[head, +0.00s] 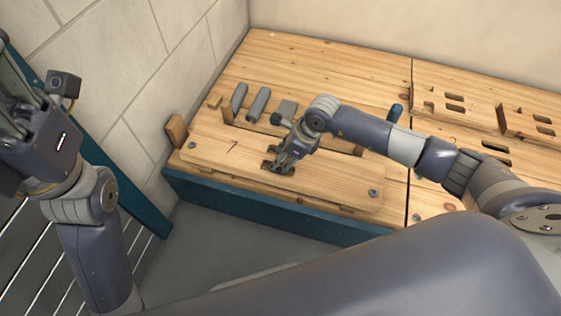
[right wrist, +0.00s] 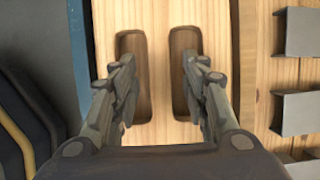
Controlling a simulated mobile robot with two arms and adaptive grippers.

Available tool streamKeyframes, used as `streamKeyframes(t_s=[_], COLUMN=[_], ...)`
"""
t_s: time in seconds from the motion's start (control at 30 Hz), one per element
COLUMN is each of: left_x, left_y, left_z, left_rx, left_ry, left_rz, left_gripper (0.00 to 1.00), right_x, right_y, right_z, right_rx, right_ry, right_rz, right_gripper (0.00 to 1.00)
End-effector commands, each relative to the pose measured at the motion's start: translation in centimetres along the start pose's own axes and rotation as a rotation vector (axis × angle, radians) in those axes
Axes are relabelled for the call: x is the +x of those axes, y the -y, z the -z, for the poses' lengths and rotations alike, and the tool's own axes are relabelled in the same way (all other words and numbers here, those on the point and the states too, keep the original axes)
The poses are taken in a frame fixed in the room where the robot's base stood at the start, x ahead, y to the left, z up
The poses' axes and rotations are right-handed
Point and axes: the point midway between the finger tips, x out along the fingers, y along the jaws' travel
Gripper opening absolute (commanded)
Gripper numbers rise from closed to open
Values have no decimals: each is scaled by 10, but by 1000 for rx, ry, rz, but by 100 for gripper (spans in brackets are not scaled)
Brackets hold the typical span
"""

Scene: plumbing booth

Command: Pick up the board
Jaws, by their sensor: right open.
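The board (head: 215,150) is a light wooden plank with a dark 7-like mark and bolts near its ends. It lies flat along the front of the wooden workbench. In the right wrist view the board (right wrist: 165,20) shows two rounded slots side by side with a strip of wood between them. My right gripper (head: 279,166) is over the middle of the board. In the right wrist view its fingers (right wrist: 158,78) are apart, one at each slot; I cannot tell how deep they reach. My left gripper (head: 18,105) is raised at the far left, away from the board, partly cut off.
Grey metal pieces (head: 258,105) stand behind the board. A small wooden block (head: 176,130) is at the bench's left end. A slotted wooden panel (head: 480,100) lies at the right. The bench has a teal front edge (head: 260,215). Walls close in at left and back.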

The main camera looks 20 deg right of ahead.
Motion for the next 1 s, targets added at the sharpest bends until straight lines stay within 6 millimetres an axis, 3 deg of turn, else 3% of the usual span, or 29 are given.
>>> streamKeyframes(t_s=[0.8,0.83,1.0], left_x=[0,0,0], left_y=[0,0,0], left_z=[0,1,1], left_rx=[0,0,0], left_ry=[-4,-4,-4], left_rz=[-2,-2,-1], left_gripper=[41,41,41], right_x=[4,4,4], right_y=[0,0,0], right_z=[2,2,2], right_rx=[0,0,0], right_ry=[1,1,1], right_rz=[0,0,0], right_gripper=[42,39,1])
